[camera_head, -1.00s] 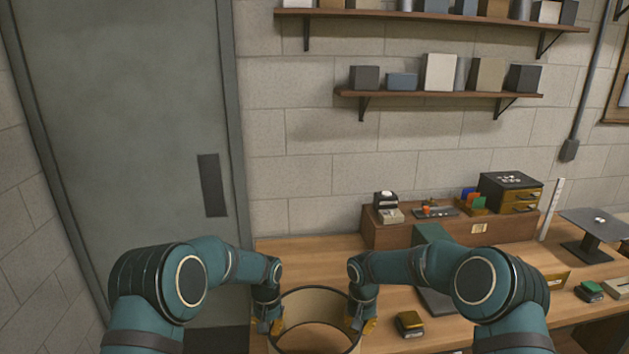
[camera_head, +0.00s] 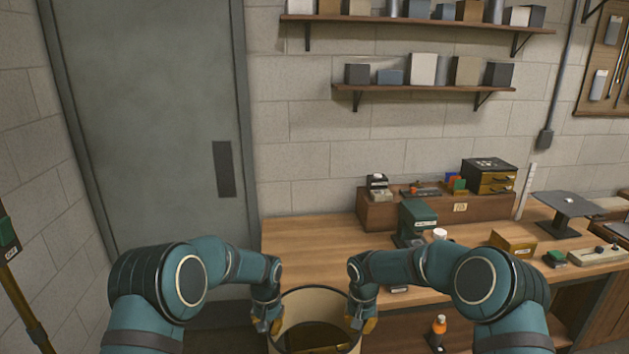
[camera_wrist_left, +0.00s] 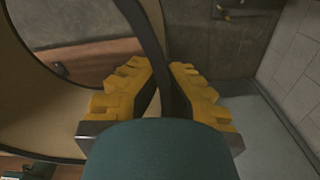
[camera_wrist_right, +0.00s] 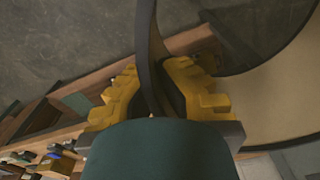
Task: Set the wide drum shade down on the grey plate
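The wide drum shade (camera_head: 314,304), cream with a dark rim, is held low in front of me, its open top facing up. My left gripper (camera_head: 268,324) is shut on its left rim, and my right gripper (camera_head: 362,322) is shut on its right rim. In the left wrist view the dark rim passes between the yellow fingers (camera_wrist_left: 160,75), with the cream wall (camera_wrist_left: 40,120) at left. The right wrist view shows the rim between the fingers (camera_wrist_right: 158,75) too.
The wooden bench (camera_head: 310,236) has free room at its left. A green device (camera_head: 416,220), a white cup (camera_head: 440,234), a yellow box (camera_head: 513,242) and a long wooden riser (camera_head: 440,212) stand farther right. An orange bottle (camera_head: 438,330) is below the bench edge.

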